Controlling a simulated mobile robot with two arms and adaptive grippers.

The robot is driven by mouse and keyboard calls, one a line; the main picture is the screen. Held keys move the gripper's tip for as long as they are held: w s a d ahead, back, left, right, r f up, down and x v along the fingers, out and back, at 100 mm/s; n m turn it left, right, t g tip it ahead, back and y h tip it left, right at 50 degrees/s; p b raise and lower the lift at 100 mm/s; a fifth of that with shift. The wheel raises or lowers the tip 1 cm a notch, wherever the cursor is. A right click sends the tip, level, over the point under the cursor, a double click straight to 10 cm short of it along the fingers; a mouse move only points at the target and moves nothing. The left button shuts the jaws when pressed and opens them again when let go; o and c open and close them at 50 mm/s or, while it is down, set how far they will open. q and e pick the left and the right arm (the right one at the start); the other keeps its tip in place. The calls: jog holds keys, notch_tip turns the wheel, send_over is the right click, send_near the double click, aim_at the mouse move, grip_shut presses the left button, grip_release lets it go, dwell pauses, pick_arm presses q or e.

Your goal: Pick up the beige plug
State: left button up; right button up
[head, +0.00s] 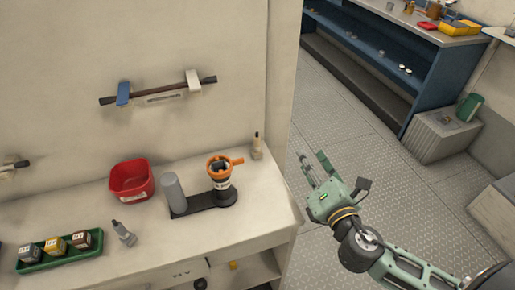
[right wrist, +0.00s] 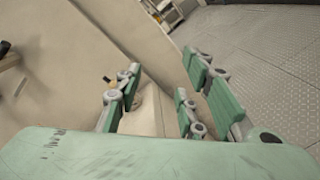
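The beige plug (head: 257,147), a small tapered piece with a dark tip, stands upright at the back right corner of the white counter (head: 262,185) in the head view. My right gripper (head: 313,165) is to the right of the plug, over the floor beyond the counter's edge, and apart from it. Its fingers are spread with nothing between them. My left gripper is not in view.
On the counter are an orange-ringed dark fitting (head: 221,185) on a black base with a grey cylinder (head: 174,192), a red bin (head: 131,180), a grey plug-like piece (head: 124,234) and a green tray (head: 60,262) of small boxes. A wall rises behind the counter.

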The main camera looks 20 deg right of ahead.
aim_at(259, 141)
jog(key=w+a+n+y+p, duration=0.1)
jog(key=w+a+n+y, duration=0.1)
jog(key=n, duration=0.2)
jog(key=w+a+n+y+p, duration=0.1)
jog(key=w+a+n+y, duration=0.1)
jog(key=n, duration=0.3)
jog(key=w+a+r+n+y+p, duration=0.1)
jog(key=a+n+y, duration=0.2)
jog(key=n, duration=0.2)
jog(key=shift+w+a+r+g, duration=0.1)
jog(key=shift+w+a+g, duration=0.25)
jog(key=shift+w+g, duration=0.05)
jog(key=x, duration=0.1)
jog(key=p+x, duration=0.1)
jog(key=x, duration=0.3)
jog(key=shift+a+f+p, duration=0.2)
jog(key=shift+a+p, duration=0.15)
jog(key=shift+w+a+f, duration=0.1)
jog(key=shift+w+a, duration=0.1)
jog(key=shift+w, duration=0.25)
jog(key=shift+s+d, duration=0.1)
jog(key=shift+c, duration=0.8)
grip_shut()
